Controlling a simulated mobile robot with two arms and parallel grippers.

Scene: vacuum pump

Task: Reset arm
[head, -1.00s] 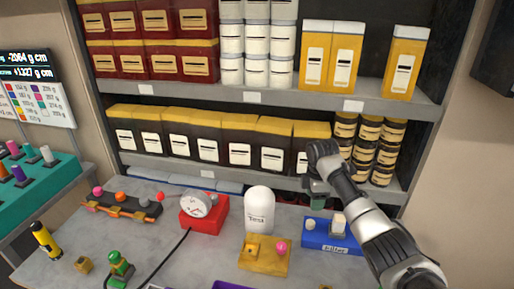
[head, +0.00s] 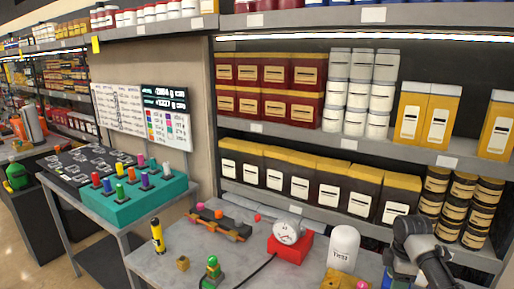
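My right arm comes in at the lower right of the head view, over the far right of the grey worktable (head: 170,262). Its gripper (head: 396,264) points down near the blue box, beside the white domed jar (head: 344,247); its fingers are too small and hidden to read. My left gripper is out of view. A red box with a round white gauge (head: 290,236) stands left of the jar, with a black cable leading from it. A yellow block with a pink knob (head: 338,279) is cut off by the bottom edge.
A black-and-orange piece (head: 220,226), a yellow-black cylinder (head: 157,236), a small brass block (head: 182,263) and a green piece (head: 212,272) stand on the worktable. A teal rack (head: 140,202) of coloured pegs is on a side table. Stocked shelves (head: 330,150) rise behind.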

